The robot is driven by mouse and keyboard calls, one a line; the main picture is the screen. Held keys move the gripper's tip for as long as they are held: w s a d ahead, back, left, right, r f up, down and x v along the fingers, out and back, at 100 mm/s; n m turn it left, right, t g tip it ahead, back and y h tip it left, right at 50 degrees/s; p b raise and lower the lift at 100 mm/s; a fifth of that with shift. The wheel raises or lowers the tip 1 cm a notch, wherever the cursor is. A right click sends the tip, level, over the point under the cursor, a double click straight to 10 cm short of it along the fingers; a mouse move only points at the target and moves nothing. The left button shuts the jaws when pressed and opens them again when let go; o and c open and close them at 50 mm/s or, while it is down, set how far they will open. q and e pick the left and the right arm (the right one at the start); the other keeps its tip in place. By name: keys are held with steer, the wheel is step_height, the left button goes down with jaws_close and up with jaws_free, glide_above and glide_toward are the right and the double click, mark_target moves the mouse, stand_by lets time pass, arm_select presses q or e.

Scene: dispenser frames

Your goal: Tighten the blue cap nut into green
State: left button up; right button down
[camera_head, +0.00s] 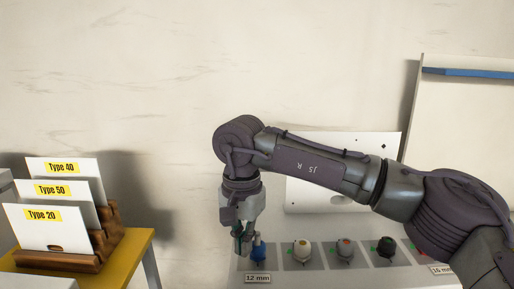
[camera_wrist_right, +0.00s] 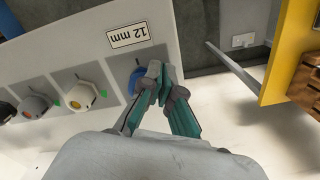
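The blue cap nut (camera_head: 258,251) sits on a grey square plate at the left end of the dispenser panel, above the "12 mm" label. In the right wrist view the blue cap nut (camera_wrist_right: 137,80) is partly hidden behind a finger. My right gripper (camera_head: 240,240) points down just left of the nut in the head view. In the right wrist view my right gripper (camera_wrist_right: 160,78) has its teal-padded fingertips together, beside the nut; I cannot tell whether they touch it. No green mark for the blue nut shows clearly. My left gripper is not in view.
A "12 mm" label (camera_head: 257,279) is at the front. A yellow table (camera_head: 134,258) with "Type" cards stands left, with a gap before the panel.

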steer(key=shift+a, duration=0.15)
steer(key=shift+r, duration=0.1)
step_height(320, 180, up, 6)
steer(key=p, duration=0.4)
steer(key=shift+s+a, duration=0.1)
steer(key=shift+s, duration=0.05)
steer(key=s+d+n+p, duration=0.1)
steer(key=d+n, duration=0.3)
steer(key=n, duration=0.2)
step_height(320, 180, down, 6)
steer(key=b, duration=0.4)
stand_by(0.4)
